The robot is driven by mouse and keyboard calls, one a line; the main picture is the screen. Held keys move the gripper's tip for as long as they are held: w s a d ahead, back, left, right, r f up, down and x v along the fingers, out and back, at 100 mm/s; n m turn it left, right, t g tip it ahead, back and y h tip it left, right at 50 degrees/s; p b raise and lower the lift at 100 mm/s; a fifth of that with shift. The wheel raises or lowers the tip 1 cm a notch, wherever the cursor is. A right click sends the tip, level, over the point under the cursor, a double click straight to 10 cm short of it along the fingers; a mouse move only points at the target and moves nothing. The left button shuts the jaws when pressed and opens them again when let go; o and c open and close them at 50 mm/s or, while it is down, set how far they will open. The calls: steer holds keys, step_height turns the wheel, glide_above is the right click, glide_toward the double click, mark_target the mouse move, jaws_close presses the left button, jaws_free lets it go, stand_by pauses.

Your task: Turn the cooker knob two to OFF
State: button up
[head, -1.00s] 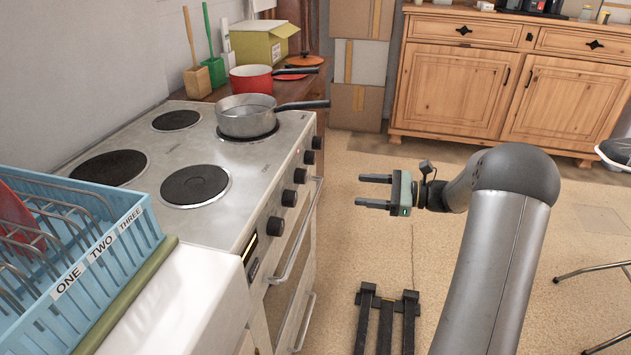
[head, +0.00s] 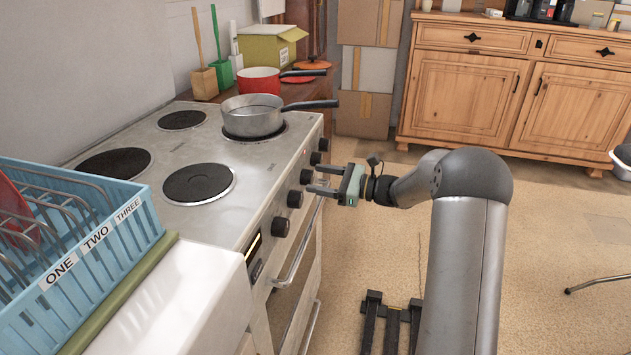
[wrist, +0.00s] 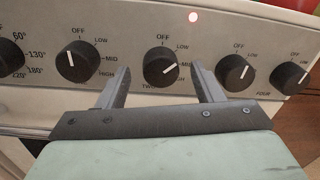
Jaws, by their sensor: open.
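Knob two (wrist: 160,68) is a round black knob with a white pointer line on the cooker's front panel. OFF is printed above it; its pointer slants right and up, toward the MID mark. It also shows in the head view (head: 307,176). My gripper (head: 313,178) is open and reaches toward the panel from the right. In the wrist view, its two fingers stand on either side of knob two, with space between them and the knob. I cannot tell whether the fingertips reach as far as the knob's sides.
Knob one (wrist: 78,60) and another knob (wrist: 235,72) flank knob two closely. A red light (wrist: 193,17) glows above. A steel saucepan (head: 252,116) and red pot (head: 258,80) stand with handles pointing right. The oven handle (head: 298,250) juts out below.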

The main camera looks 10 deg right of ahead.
steer(key=shift+x, duration=0.85)
steer(key=c, duration=1)
steer(key=shift+o, duration=0.2)
steer(key=shift+f+b, duration=0.1)
steer(key=shift+b, duration=0.2)
steer(key=n+b, duration=0.1)
steer(key=n, duration=0.1)
steer(key=n+b, duration=0.2)
steer(key=shift+f+n+b, duration=0.2)
steer(key=shift+n+b, duration=1.1)
steer(key=shift+n, duration=0.2)
steer(key=shift+r+n+b, duration=0.1)
steer(key=shift+n+b, duration=0.75)
steer(key=shift+n, duration=0.25)
